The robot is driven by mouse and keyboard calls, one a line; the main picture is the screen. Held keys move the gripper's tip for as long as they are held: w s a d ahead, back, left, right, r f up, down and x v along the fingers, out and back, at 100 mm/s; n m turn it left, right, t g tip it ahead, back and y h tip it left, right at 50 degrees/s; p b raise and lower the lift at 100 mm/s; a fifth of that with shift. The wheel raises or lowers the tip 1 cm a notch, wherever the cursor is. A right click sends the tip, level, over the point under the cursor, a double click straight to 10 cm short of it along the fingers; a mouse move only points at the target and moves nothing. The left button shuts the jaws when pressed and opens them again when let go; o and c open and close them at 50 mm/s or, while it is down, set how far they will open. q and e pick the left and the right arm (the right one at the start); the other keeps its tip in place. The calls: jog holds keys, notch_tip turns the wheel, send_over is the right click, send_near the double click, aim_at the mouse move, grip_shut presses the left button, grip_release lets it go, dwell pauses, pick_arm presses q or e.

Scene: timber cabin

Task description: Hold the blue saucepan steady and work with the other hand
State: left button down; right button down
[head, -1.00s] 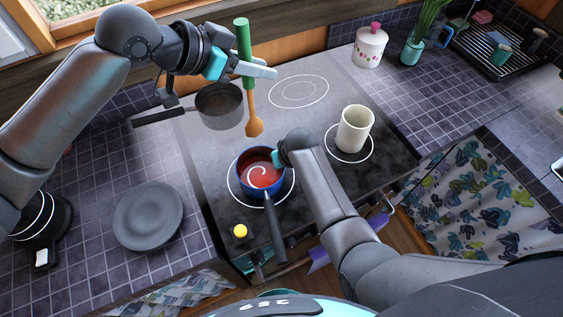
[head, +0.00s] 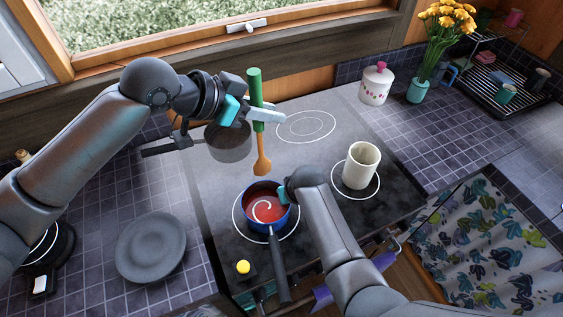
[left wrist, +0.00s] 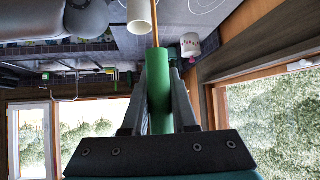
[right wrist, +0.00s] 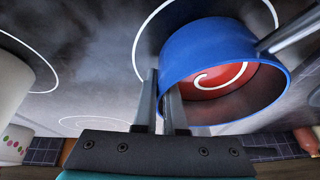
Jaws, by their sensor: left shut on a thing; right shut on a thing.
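The blue saucepan (head: 246,193) stands on the front left ring of the hob, its dark handle towards me. Inside is a red filling with a pale swirl, also visible in the right wrist view. My right gripper (right wrist: 160,85) is shut on the saucepan's rim, at its right side in the head view; its fingertips are mostly hidden there. My left gripper (head: 266,115) is shut on the green handle of a wooden spoon (head: 262,163). The spoon hangs head down, above and behind the saucepan, apart from it. The green handle (left wrist: 160,95) also shows between the fingers in the left wrist view.
A grey saucepan (head: 229,148) stands behind left, under my left gripper. A grey plate (head: 150,249) lies on the left counter. A yellow ball-shaped thing (head: 243,267) is near the hob's front edge. The back right ring (head: 306,127) is clear.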

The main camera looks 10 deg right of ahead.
pick_arm(q)
jog(key=f, duration=0.5)
jog(key=shift+s+f, duration=0.35)
jog(key=shift+s, duration=0.05)
jog(key=shift+f, duration=5.45)
